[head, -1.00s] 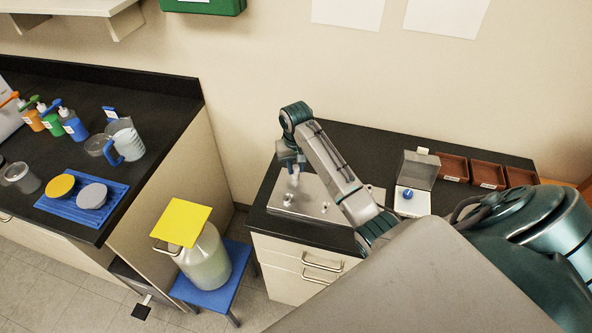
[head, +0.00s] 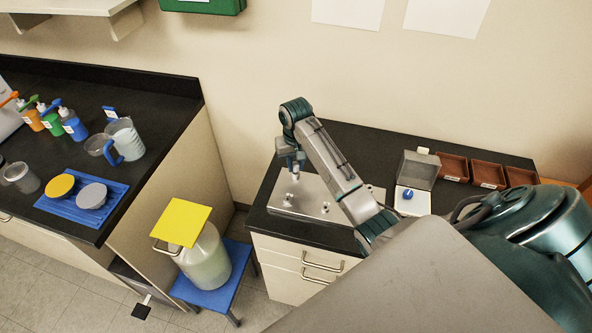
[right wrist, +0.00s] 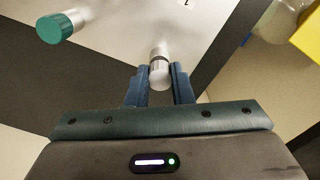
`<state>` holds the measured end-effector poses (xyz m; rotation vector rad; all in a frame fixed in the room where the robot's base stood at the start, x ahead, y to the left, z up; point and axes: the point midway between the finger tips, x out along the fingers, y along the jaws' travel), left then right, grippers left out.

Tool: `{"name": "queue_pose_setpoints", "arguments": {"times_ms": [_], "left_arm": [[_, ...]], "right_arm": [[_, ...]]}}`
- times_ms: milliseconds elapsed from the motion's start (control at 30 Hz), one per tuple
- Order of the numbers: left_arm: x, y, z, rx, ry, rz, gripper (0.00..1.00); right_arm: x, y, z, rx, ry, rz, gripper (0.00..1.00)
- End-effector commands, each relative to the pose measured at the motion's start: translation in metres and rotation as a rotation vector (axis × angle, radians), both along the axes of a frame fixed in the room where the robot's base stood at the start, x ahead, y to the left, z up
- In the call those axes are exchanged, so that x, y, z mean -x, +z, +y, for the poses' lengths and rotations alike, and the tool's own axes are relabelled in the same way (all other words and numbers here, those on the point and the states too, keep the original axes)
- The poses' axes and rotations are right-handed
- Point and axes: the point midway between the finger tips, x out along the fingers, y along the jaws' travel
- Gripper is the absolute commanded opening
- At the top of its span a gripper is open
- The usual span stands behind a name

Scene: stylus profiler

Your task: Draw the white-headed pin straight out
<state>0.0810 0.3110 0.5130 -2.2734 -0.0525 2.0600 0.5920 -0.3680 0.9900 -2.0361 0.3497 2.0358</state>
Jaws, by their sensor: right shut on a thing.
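The white-headed pin (right wrist: 159,74) is between the fingers of my right gripper (right wrist: 160,84), which is shut on its head. A grey shank reaches from the head toward the plate; I cannot tell whether its tip is clear of the plate. In the head view my right gripper (head: 295,171) is over the left part of the metal plate (head: 335,207), which lies on the black bench. A teal-headed pin (right wrist: 55,28) stands apart from the gripper in the right wrist view. My left gripper is not in view.
An open grey box with a blue knob (head: 408,194) and several brown trays (head: 488,172) stand to the right on the bench. A blue stool (head: 222,293) with a yellow-topped jug (head: 205,258) stands at left. The wall is close behind.

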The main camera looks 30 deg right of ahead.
Motion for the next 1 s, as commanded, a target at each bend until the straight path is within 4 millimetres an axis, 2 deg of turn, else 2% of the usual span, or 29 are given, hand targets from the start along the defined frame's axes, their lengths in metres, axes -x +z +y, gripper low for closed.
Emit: {"name": "queue_pose_setpoints", "arguments": {"times_ms": [367, 1000], "left_arm": [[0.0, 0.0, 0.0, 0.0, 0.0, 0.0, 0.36], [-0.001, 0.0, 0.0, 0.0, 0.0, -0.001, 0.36]], "right_arm": [[0.0, 0.002, 0.0, 0.0, 0.0, 0.0, 0.0], [0.0, 0.039, 0.0, 0.0, 0.0, -0.001, 0.0]]}}
